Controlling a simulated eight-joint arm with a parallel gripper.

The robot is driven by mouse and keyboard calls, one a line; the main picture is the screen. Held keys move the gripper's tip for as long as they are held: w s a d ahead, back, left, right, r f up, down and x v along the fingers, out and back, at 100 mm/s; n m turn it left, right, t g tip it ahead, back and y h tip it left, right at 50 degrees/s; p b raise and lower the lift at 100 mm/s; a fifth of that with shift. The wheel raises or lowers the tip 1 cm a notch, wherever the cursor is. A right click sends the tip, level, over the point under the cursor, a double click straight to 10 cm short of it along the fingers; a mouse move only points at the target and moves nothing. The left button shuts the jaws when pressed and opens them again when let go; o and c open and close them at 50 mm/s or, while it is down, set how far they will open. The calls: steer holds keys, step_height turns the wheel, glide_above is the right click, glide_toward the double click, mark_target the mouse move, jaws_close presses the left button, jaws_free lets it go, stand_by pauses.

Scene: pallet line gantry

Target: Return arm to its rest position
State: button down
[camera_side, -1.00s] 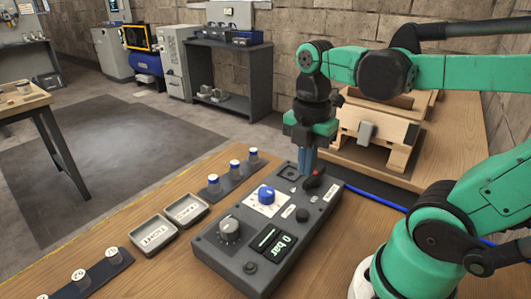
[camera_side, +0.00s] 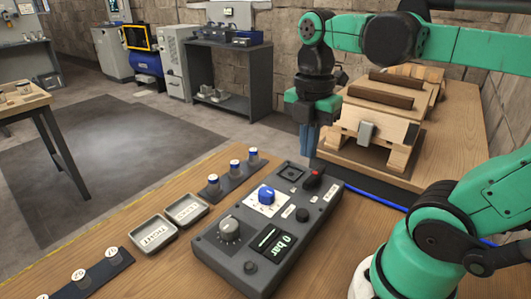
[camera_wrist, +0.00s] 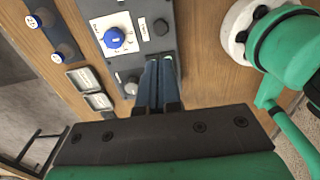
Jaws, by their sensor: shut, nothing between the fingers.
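My gripper (camera_side: 308,140) is above and behind the far end of the grey control box (camera_side: 205,247) in the side view. Its blue-grey fingers point down, held together and empty, apart from the box. In the wrist view my gripper (camera_wrist: 160,62) shows its fingers side by side, overlapping part of the control box (camera_wrist: 160,45). The box carries a blue knob (camera_side: 266,196), a grey knob (camera_side: 229,229), a red-tipped lever (camera_side: 312,180) and a display reading 0 bar (camera_side: 270,239).
A wooden pallet fixture (camera_side: 375,118) stands just right of my gripper. Two small labelled trays (camera_side: 154,234) and a strip of blue-topped pieces (camera_side: 236,167) lie left of the box. A blue hose (camera_side: 375,198) runs right from the box. Open floor lies beyond the bench.

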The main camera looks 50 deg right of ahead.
steer(key=w+a+f+m+t, duration=0.2)
steer(key=m+t, duration=0.1)
steer(key=m, duration=0.6)
steer(key=w+a+f+m+t, duration=0.2)
steer(key=w+m+t, duration=0.1)
steer(key=m, duration=0.6)
steer(key=shift+w+a+f+t, duration=0.25)
steer(key=shift+w+f+t, duration=0.1)
steer(key=shift+t, duration=0.35)
stand_by(1.6)
